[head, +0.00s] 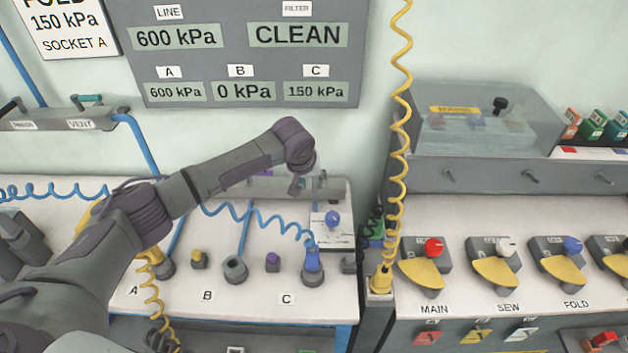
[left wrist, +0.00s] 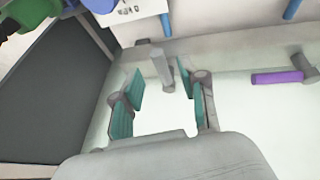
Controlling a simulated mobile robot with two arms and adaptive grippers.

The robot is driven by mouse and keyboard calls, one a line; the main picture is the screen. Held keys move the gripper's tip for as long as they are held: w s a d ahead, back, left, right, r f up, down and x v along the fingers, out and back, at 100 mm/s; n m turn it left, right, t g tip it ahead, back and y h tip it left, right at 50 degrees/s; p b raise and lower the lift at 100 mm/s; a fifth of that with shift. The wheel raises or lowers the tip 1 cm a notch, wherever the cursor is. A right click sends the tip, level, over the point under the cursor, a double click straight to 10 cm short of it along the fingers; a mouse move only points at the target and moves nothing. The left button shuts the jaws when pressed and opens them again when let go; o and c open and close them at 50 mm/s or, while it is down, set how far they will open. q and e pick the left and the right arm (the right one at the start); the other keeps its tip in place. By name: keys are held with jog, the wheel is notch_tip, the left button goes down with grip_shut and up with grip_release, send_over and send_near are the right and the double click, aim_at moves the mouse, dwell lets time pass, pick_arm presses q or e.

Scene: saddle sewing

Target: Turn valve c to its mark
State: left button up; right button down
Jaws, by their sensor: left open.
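My left gripper (head: 299,184) is above the grey valve rail (head: 338,188) at the back of the bench. The left wrist view shows the gripper (left wrist: 163,98) open, with teal pads apart. A grey lever (left wrist: 161,66) stands up from the rail between and just beyond the pads; I cannot tell whether they touch it. A purple lever (left wrist: 277,77) lies sideways on the rail, to the right of the gripper. No letter is readable on either lever, so I cannot tell which is valve c, and no mark is clear. My right gripper is not in view.
The wall display (head: 245,65) reads A 600, B 0 and C 150 kPa. A blue plug (head: 312,261) with a coiled hose sits by label C (head: 286,299). A yellow coiled hose (head: 398,150) hangs right of the rail. The bench front (head: 190,300) has some free room.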

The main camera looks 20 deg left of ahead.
aim_at(315, 186)
pick_arm(q)
jog(key=shift+x, duration=0.85)
jog(key=shift+f, duration=0.3)
jog(key=shift+w, duration=0.1)
jog(key=shift+c, duration=0.5)
jog(key=c, duration=0.6)
grip_shut()
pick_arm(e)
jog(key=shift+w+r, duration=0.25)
